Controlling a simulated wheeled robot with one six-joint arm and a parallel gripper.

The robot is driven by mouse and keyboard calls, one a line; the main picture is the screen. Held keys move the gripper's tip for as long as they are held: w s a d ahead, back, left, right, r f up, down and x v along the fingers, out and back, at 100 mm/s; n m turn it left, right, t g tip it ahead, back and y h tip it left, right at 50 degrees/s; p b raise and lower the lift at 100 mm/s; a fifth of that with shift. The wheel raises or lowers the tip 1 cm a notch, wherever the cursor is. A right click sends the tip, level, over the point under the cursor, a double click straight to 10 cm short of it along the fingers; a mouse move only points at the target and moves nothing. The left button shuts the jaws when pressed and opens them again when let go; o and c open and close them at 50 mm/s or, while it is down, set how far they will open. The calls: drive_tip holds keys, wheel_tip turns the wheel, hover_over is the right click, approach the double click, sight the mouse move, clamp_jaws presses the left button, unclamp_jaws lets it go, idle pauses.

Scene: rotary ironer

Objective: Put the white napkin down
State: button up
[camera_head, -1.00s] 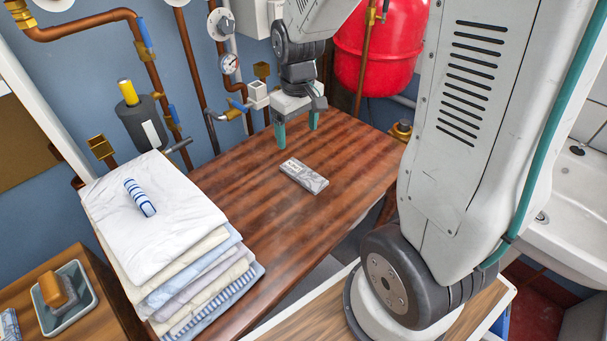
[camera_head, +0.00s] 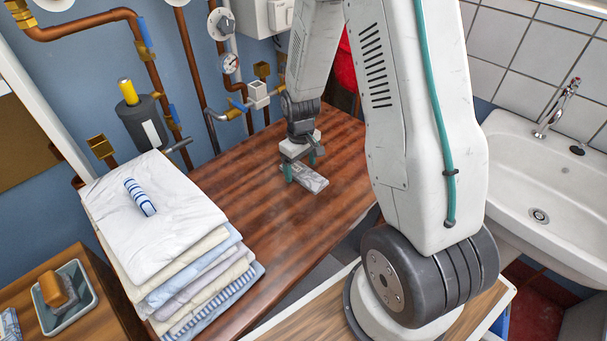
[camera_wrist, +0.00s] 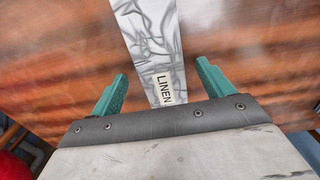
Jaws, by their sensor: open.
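A flat white-and-grey folded piece (camera_head: 310,181) with a crease-like pattern lies on the brown wooden tabletop (camera_head: 262,235). Its label reads LINEN in the wrist view (camera_wrist: 150,45); I take it to be the white napkin, but cannot be certain. In the wrist view my gripper (camera_wrist: 161,72) has one finger on each side of the piece, with a gap on both sides. I cannot tell whether the fingertips touch the table.
A stack of folded cloths (camera_head: 215,277) stands on the table's left, with a blue-striped roll (camera_head: 140,197) on top. Copper pipes and a gauge (camera_head: 229,63) line the back wall. A white sink (camera_head: 540,180) is at right. The table's middle is clear.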

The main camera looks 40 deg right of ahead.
drive_tip(key=shift+f, duration=0.35)
drive_tip(key=c, duration=1.1)
drive_tip(key=shift+r, duration=0.1)
drive_tip(key=shift+c, duration=0.2)
